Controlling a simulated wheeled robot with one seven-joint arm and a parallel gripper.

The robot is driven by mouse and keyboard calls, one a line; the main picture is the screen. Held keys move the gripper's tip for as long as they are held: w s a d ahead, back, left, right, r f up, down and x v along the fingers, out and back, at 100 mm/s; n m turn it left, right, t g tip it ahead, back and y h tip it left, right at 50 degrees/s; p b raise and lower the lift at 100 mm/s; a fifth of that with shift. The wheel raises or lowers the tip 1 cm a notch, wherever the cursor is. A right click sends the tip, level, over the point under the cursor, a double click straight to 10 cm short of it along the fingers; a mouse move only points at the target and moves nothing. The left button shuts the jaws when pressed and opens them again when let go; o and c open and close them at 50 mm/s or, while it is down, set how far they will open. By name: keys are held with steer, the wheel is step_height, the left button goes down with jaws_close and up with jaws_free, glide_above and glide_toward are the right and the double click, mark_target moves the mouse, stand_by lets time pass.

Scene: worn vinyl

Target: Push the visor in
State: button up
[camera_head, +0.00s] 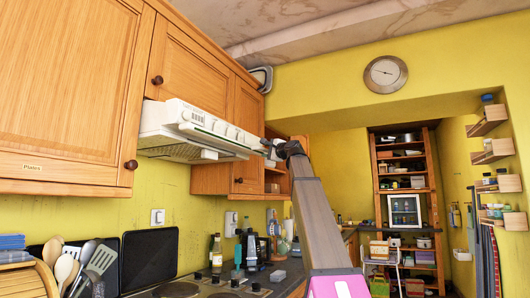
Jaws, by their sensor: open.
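The white range hood (195,132) hangs under the wooden wall cabinets at the middle left. Its front visor (222,143) juts out past the cabinet fronts and carries several knobs or buttons on its face. My arm rises from the lower right, and my gripper (268,149) is at the right end of the visor. The gripper is small and dark here and is open. I cannot tell whether it touches the visor.
Wooden cabinets (70,90) with round knobs flank the hood above and on both sides. Below are a hob (215,290), bottles (216,253) and a utensil holder (45,277) with spatulas and spoons. A shelf unit (405,200) stands at the back right. The air right of my arm looks free.

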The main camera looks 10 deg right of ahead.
mark_target(258, 151)
steer(key=shift+x, duration=0.85)
jaws_close()
steer(key=shift+w+a, duration=0.55)
steer(key=shift+a, duration=0.25)
steer(key=shift+w+a, duration=0.55)
steer(key=shift+a, duration=0.2)
jaws_free()
steer(key=shift+s+d+f, duration=0.1)
